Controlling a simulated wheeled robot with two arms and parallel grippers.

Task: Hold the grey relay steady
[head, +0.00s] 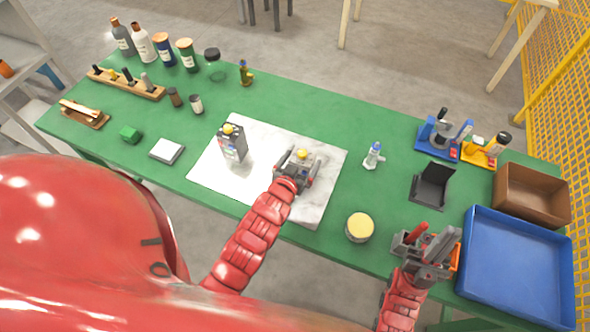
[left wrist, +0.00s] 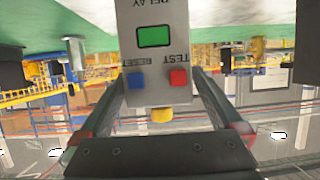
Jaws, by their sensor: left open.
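The grey relay (left wrist: 153,75) fills the middle of the left wrist view, upside down there, with a green window, a blue and a red button and a yellow knob. My left gripper (head: 296,168) is open, its fingers on either side of the relay; I cannot tell if they touch it. In the head view the relay's yellow knob (head: 302,154) shows between the fingers, above the pale marble slab (head: 215,178); the gripper hides most of its body. A similar grey box (head: 234,148) with a yellow top stands upright to the left. My right gripper (head: 427,248) is at the front right, jaws unclear.
A yellow-topped round tin (head: 360,227) stands between my grippers. A small white bottle (head: 373,156) and a black open stand (head: 431,186) are right of the slab. A blue tray (head: 515,268) and a brown bin (head: 533,194) fill the right end. Bottles stand at the back left.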

